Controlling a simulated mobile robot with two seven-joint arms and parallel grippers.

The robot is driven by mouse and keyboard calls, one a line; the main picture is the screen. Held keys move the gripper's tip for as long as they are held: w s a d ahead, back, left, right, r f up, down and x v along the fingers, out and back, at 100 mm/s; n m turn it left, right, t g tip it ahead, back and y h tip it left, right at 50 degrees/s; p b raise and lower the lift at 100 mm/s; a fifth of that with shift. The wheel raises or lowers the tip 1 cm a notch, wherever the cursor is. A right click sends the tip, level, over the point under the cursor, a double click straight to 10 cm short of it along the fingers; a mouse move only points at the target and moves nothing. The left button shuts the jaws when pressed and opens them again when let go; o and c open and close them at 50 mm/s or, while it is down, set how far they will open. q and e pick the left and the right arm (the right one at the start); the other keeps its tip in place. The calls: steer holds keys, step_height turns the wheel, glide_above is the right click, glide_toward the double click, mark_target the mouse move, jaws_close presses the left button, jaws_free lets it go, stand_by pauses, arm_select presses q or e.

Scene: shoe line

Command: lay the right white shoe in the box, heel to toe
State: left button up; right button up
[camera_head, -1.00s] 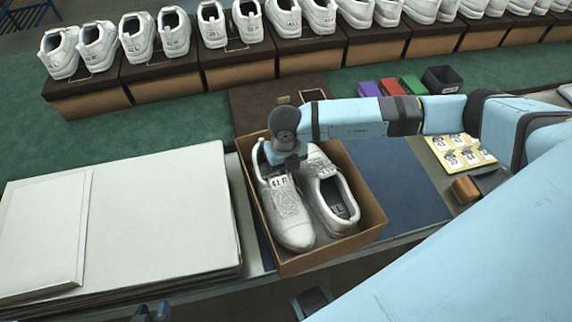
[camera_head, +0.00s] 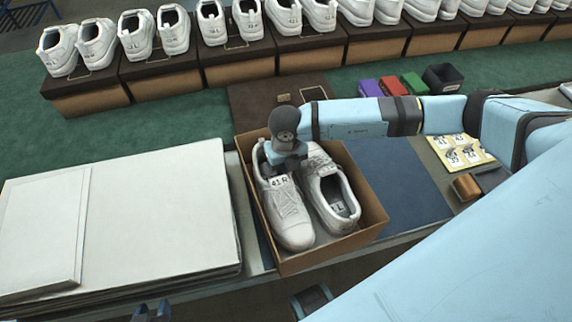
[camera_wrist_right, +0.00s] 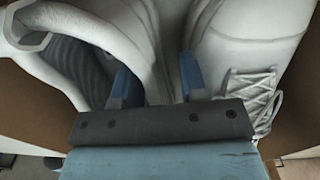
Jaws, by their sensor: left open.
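The right white shoe (camera_head: 290,219), marked 41 R on its tongue, lies in the open brown box (camera_head: 366,235) with its toe toward me. The left white shoe (camera_head: 323,190) lies beside it, turned the other way, its heel toward me. My right gripper (camera_wrist_right: 158,80) reaches down into the box at the shoes. White shoe material shows between its two spread fingers, but I cannot tell if they press on it. In the head view the wrist hides the fingertips. My left gripper (camera_head: 152,312) is open and empty at the bottom edge, away from the box.
A stack of white sheets (camera_head: 160,215) lies left of the box. A blue mat (camera_head: 395,185) and a yellow label sheet (camera_head: 462,150) are to the right. Small coloured blocks (camera_head: 392,86) and a black bin (camera_head: 441,78) stand behind. Boxes topped with white shoes line the back.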

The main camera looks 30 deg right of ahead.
step_height(320, 180, up, 14)
stand_by(0.5)
